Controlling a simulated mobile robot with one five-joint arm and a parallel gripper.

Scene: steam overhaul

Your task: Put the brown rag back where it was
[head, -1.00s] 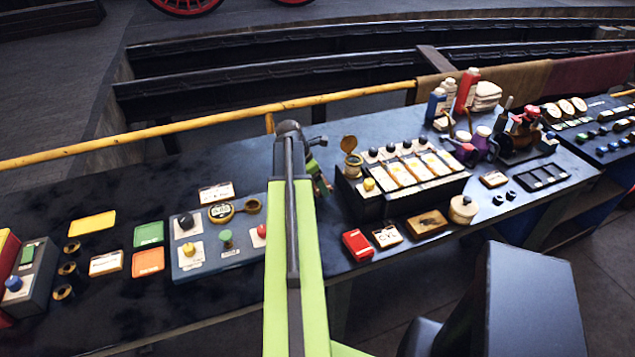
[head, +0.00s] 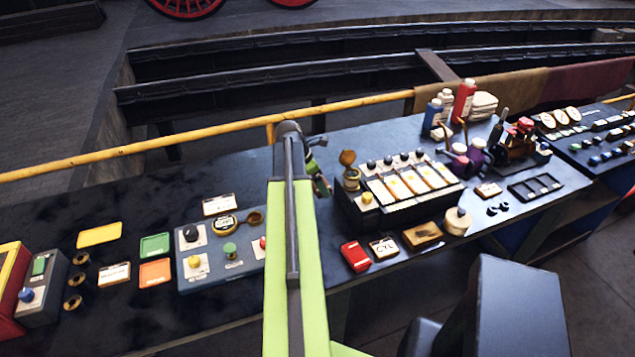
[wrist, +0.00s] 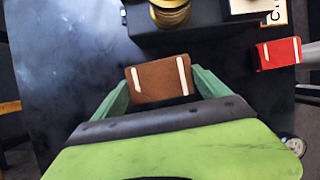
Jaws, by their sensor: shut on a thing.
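The brown rag (wrist: 158,82), a small folded piece with white stripes near its ends, is between the two green fingers of my gripper (wrist: 161,76) in the wrist view. The gripper is shut on it, above the dark bench top. In the head view my gripper (head: 320,183) is over the bench, left of the black panel with pale strips, and largely hidden behind my arm. The rag cannot be made out clearly there.
The black panel (head: 400,190) with a brass pot stands close to the right of the gripper. A grey control box (head: 220,262) stands left of my arm. Dark bench top shows behind it. A yellow rail (head: 200,138) runs behind.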

